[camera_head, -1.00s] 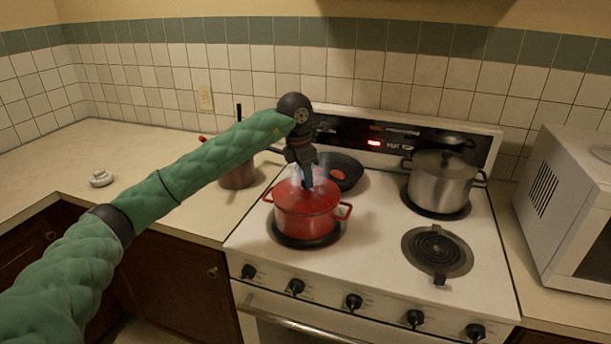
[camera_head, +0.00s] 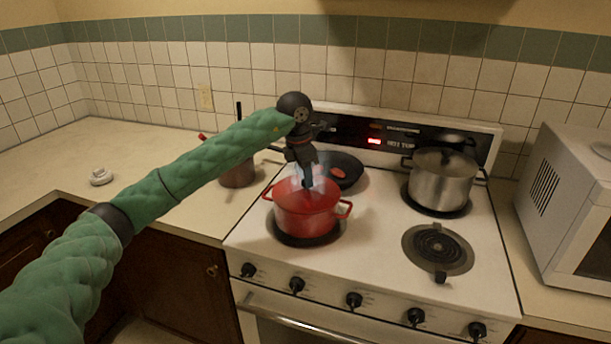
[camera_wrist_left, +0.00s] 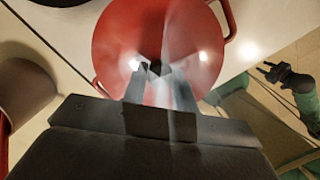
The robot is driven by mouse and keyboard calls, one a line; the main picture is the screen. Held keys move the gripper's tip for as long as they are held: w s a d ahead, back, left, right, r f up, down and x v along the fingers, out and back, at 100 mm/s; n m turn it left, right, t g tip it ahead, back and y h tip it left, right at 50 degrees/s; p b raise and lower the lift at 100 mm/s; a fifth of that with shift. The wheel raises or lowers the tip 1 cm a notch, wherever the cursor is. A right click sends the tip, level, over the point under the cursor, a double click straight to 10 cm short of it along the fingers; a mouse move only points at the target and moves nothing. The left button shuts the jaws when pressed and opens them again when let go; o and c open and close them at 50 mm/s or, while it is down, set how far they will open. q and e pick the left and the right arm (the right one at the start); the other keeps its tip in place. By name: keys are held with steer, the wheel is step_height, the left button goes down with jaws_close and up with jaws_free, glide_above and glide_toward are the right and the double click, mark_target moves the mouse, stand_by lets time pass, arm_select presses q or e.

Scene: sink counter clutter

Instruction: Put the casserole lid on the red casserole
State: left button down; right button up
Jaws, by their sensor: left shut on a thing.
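The red casserole (camera_head: 305,221) stands on the front left burner of the stove. The red casserole lid (camera_head: 290,192) lies over its top and looks level; whether it is fully seated I cannot tell. My left gripper (camera_head: 307,184) points down from above and is shut on the lid's dark knob. In the left wrist view the lid (camera_wrist_left: 118,45) fills the top middle, with the left fingers (camera_wrist_left: 160,85) around the knob. Pale steam blurs this area. My right gripper (camera_wrist_left: 272,72) shows small at the right of the wrist view, away from the casserole; its jaws are unclear.
A dark pan (camera_head: 345,170) sits just behind the casserole, and a steel pot (camera_head: 440,187) stands at the back right. The front right burner (camera_head: 437,247) is empty. A saucepan (camera_head: 237,175) stands on the left counter. A microwave (camera_head: 570,205) is at the right.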

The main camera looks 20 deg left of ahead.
mark_target(303, 179)
arm_select(q)
steer(key=shift+f, duration=0.1)
arm_select(e)
steer(key=shift+f, duration=0.2)
arm_select(q)
steer(key=c, duration=1)
jaws_free()
steer(key=shift+c, duration=0.2)
steer(key=r, duration=0.1)
steer(key=r+b, duration=0.1)
steer(key=r, duration=0.1)
steer(key=r+b, duration=0.1)
steer(key=r, duration=0.1)
steer(key=shift+s+a, duration=0.25)
steer(key=shift+a, duration=0.05)
steer(key=shift+s+a+r, duration=0.1)
steer(key=shift+r, duration=1.25)
arm_select(e)
step_height(303, 179, up, 10)
steer(key=s, duration=0.2)
steer(key=shift+a+f, duration=0.2)
